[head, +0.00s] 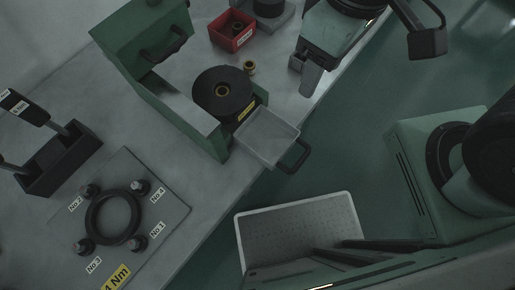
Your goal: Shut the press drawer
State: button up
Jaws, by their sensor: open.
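The press (145,40) is a green housing on the bench with a dark handle on its top part. Its drawer (266,137) is a light grey tray that sticks out at the front, toward the lower right, and overhangs the bench edge. The drawer has a black loop handle (296,158). A black round die (218,101) with a brass ring at its centre sits just behind the drawer's tray part. My gripper (305,73) is open, above the bench edge, up and to the right of the drawer, apart from it. Its far finger is partly hidden.
A red bin (231,42) and a small brass piece (250,68) stand behind the die. A plate (160,203) with a black ring and numbered posts lies at lower left, near a dark tool rack (62,160). A white-rimmed tray (296,212) is below the drawer. Green floor (355,130) lies right of the bench.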

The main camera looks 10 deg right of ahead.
aim_at(266, 136)
jog(key=k+j+u, duration=0.15)
jog(key=u, duration=0.2)
jog(key=k+l+z, duration=0.15)
jog(key=k+l, duration=0.6)
jog(key=l, duration=0.1)
